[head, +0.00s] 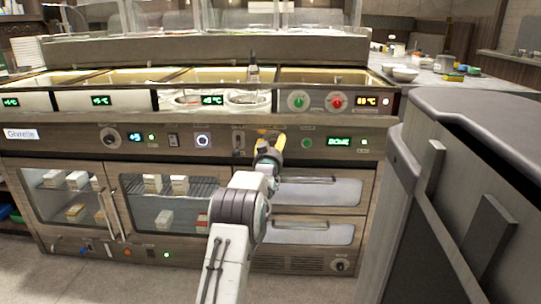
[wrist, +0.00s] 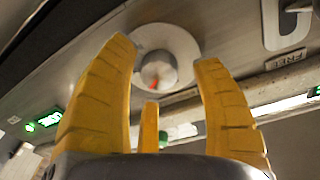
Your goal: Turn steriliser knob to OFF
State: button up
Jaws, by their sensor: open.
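The knob (wrist: 158,70) is a round pale dial on a pale disc, with a small red mark near its lower edge in the wrist view. It is on the counter's front panel. I cannot read any OFF label at it. In the head view the knob is hidden behind my gripper (head: 269,139). My gripper (wrist: 165,54) is open, with its yellow fingers on either side of the knob in the picture. They look short of the knob, with nothing between them; I cannot tell the exact gap.
The panel carries a DONE display (head: 340,142), another round knob (head: 110,138) at left and a slotted switch (head: 239,141) close left of my gripper. Drawer handles (head: 305,181) stick out below. A grey cabinet (head: 470,190) stands close at right.

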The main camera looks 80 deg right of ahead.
jog(key=a, duration=1.1)
jog(key=shift+a+f, duration=0.3)
jog(key=shift+a, duration=0.05)
jog(key=shift+r, duration=0.1)
